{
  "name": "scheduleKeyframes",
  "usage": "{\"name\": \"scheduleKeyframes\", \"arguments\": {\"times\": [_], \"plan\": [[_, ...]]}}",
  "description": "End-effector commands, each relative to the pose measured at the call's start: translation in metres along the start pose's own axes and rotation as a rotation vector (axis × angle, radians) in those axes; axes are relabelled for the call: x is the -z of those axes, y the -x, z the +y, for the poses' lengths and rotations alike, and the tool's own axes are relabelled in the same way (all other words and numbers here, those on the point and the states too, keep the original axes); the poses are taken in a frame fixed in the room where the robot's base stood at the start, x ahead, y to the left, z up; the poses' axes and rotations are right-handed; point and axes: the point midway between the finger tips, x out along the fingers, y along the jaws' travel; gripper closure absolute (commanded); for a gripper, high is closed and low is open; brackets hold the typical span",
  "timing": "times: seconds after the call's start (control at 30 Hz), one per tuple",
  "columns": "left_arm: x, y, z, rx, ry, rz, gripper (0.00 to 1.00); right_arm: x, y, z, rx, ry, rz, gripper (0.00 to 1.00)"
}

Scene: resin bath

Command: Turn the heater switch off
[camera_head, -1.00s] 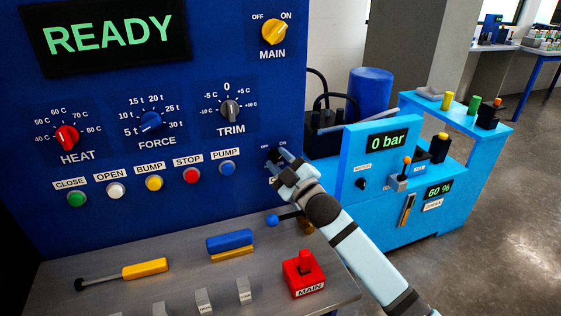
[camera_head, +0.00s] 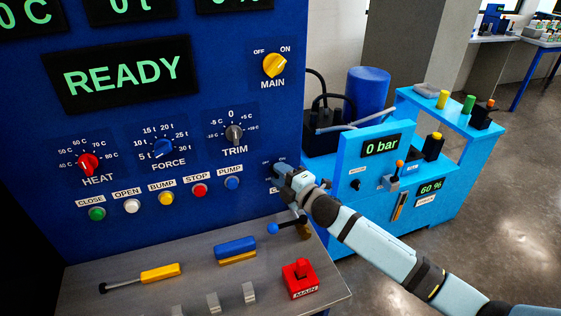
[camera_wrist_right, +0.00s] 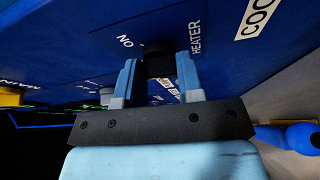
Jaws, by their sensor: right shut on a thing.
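The heater switch is a black knob (camera_wrist_right: 158,62) on the blue control panel, beside the HEATER label in the right wrist view. In the head view it is mostly hidden behind my right gripper, at the panel's lower right, with small OFF and ON marks above it. My right gripper (camera_head: 280,172) reaches the panel from the lower right. In the wrist view the right gripper (camera_wrist_right: 158,82) has one finger on each side of the knob and is shut on it. Which way the knob points cannot be told. My left gripper is not in view.
A yellow MAIN knob (camera_head: 274,65) is above, and a blue PUMP button (camera_head: 232,183) is to the left. A lever with a blue ball (camera_head: 273,229) is just below my gripper. A red MAIN block (camera_head: 300,278) stands on the grey bench. A light-blue machine (camera_head: 345,170) stands to the right.

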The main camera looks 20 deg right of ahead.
Motion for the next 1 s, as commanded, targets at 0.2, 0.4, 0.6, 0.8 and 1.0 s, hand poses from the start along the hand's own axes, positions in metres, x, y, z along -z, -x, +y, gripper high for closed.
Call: {"name": "scheduleKeyframes", "arguments": {"times": [0.2, 0.4, 0.6, 0.8, 1.0], "plan": [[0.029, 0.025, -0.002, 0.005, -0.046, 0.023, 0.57, 0.001, 0.0, 0.009, 0.084, 0.193, 0.0, 0.9], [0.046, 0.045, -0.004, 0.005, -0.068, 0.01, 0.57, 0.001, -0.001, 0.011, 0.155, 0.368, 0.0, 0.9], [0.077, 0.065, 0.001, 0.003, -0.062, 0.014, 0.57, 0.001, -0.001, 0.012, 0.225, 0.538, 0.0, 0.9], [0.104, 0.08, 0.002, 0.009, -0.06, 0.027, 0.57, 0.002, -0.001, 0.01, 0.284, 0.679, 0.0, 0.9], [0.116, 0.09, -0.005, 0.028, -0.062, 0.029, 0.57, 0.002, -0.001, 0.008, 0.326, 0.781, 0.0, 0.9]]}}
